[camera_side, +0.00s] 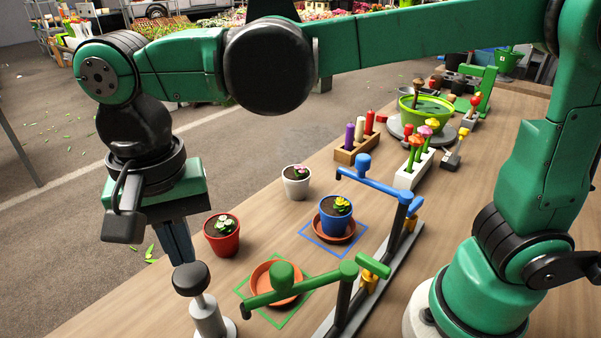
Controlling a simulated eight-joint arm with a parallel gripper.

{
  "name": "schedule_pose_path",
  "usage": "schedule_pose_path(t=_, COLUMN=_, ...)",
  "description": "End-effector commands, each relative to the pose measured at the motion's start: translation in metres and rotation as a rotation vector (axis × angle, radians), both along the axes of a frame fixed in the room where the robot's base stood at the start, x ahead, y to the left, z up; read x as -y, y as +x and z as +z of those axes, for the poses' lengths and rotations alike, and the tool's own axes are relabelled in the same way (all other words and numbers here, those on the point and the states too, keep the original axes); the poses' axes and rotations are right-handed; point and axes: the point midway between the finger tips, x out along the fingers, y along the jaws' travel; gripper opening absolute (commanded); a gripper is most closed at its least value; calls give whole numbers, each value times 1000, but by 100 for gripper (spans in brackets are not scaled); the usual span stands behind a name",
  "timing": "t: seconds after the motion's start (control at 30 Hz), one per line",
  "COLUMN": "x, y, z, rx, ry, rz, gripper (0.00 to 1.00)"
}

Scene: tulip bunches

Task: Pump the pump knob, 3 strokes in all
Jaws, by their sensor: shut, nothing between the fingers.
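The pump knob (190,280) is a round black cap on a short grey stem. It tops a light grey pump body (208,316) near the table's front edge. The stem shows between cap and body, so the knob stands up from it. My gripper (182,261) points down with its dark fingers together and empty. The fingertips are at the knob's upper edge in this view. I cannot tell whether they touch the knob or stand behind or above it.
Right of the pump, a green tap arm (315,285) reaches over an empty terracotta saucer (262,276) in a green square. A blue tap arm (375,182) stands over a blue pot (336,222). A red pot (222,243) and white pot (296,188) stand behind.

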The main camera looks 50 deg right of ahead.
Motion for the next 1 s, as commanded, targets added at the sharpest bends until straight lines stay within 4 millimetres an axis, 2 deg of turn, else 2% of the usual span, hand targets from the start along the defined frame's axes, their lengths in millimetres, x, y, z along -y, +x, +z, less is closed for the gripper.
schedule_pose_path(t=0.37, x=0, y=0, z=-2, rx=0, ry=0, rz=0, gripper=0)
schedule_pose_path(t=1.0, x=0, y=0, z=-27, rx=0, ry=0, rz=0, gripper=0)
